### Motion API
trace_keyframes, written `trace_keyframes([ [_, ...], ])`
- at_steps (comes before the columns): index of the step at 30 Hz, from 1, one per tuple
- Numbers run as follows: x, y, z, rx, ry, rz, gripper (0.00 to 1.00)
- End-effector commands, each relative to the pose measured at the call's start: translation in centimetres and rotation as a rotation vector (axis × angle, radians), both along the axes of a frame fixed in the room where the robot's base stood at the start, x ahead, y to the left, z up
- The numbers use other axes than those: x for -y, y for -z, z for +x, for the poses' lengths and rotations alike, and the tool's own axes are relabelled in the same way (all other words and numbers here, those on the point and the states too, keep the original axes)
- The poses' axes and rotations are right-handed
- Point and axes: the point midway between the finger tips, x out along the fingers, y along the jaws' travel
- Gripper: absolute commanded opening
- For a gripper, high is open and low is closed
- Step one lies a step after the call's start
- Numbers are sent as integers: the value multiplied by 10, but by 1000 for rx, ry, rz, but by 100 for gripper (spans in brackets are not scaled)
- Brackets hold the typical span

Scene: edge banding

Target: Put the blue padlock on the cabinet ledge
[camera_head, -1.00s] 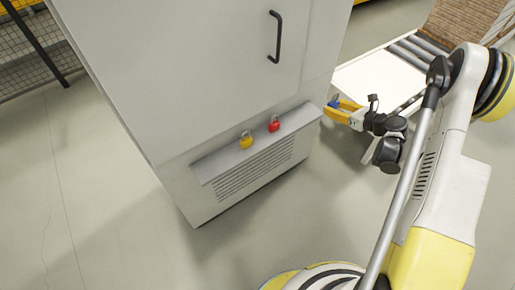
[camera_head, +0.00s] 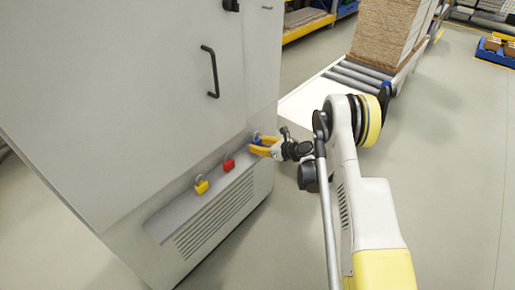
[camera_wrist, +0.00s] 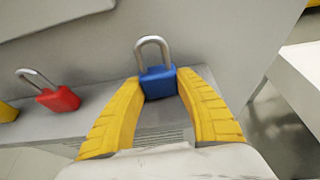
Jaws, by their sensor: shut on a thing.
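The blue padlock (camera_wrist: 158,83) is between the yellow fingertips of my gripper (camera_wrist: 160,95) in the wrist view, upright with its silver shackle up. In the head view the blue padlock (camera_head: 257,136) is small and partly hidden by my gripper (camera_head: 263,147), at the right end of the cabinet ledge (camera_head: 174,217). In the wrist view it appears at or just over the ledge (camera_wrist: 85,122); I cannot tell whether its base touches. My gripper is shut on it.
A red padlock (camera_head: 228,164) and a yellow padlock (camera_head: 202,186) stand on the ledge to the left. The grey cabinet (camera_head: 130,100) rises behind the ledge. A white-topped conveyor (camera_head: 305,100) with rollers lies to the right. Open floor (camera_head: 450,160) is at the far right.

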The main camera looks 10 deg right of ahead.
Motion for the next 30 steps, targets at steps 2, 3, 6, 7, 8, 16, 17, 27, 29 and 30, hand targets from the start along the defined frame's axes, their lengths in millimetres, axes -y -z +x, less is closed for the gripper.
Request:
trace_keyframes([
  [2,0,2,0,0,0,0,8],
  [3,0,1,0,0,0,0,8],
  [6,0,0,0,0,0,0,8],
  [7,0,1,0,0,0,0,8],
  [8,0,1,0,0,0,0,8],
  [16,0,3,0,0,0,0,59],
  [17,0,3,0,0,0,0,59],
  [27,11,-9,-12,0,3,0,59],
  [29,17,-15,-22,-1,3,1,59],
  [30,23,-19,-28,0,4,0,59],
])
